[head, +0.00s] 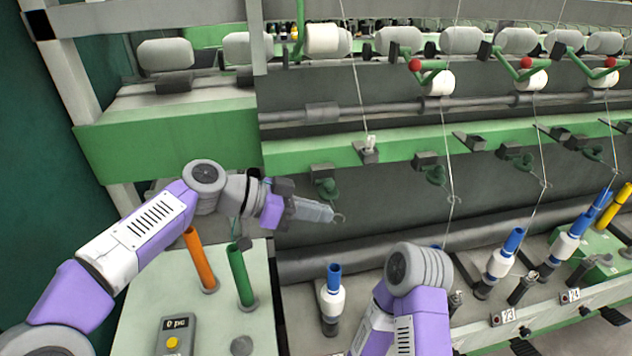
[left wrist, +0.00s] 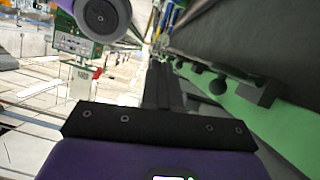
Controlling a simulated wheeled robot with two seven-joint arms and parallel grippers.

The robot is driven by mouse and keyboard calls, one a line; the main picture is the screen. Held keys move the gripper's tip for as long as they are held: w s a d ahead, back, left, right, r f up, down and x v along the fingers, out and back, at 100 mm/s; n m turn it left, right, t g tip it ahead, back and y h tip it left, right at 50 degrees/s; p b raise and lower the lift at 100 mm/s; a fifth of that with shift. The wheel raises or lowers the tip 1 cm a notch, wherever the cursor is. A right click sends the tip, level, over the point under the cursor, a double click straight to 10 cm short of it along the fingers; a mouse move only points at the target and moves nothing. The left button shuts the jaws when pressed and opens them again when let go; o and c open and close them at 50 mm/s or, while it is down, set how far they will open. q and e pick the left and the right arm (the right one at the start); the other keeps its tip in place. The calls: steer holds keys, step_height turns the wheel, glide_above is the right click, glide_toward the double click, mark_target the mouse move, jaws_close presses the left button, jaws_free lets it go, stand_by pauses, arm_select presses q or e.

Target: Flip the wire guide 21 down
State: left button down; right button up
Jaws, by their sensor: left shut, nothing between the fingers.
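My left gripper (head: 322,211) reaches in from the left below the green rail, grey fingers shut and pointing right. A small wire ring (head: 339,218), apparently that of wire guide 21, shows right at the fingertips; I cannot tell whether they touch. The dark green guide holder (head: 325,187) hangs from the rail just above the fingers. In the left wrist view the shut dark fingers (left wrist: 160,88) run up the middle, beside the green rail. My right arm shows at the bottom middle of the head view; its gripper is not in view.
The green rail (head: 400,145) carries further guide holders (head: 437,173) to the right, with threads running down. A white bobbin with a blue tube (head: 332,295) stands below my left gripper. Orange (head: 200,260) and green (head: 240,275) posts stand on the left table.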

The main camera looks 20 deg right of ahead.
arm_select(q)
steer(key=s+r+p+v, duration=0.1)
steer(key=p+v, duration=0.1)
steer(key=v, duration=0.9)
steer(key=shift+r, duration=0.3)
steer(key=shift+s, duration=0.1)
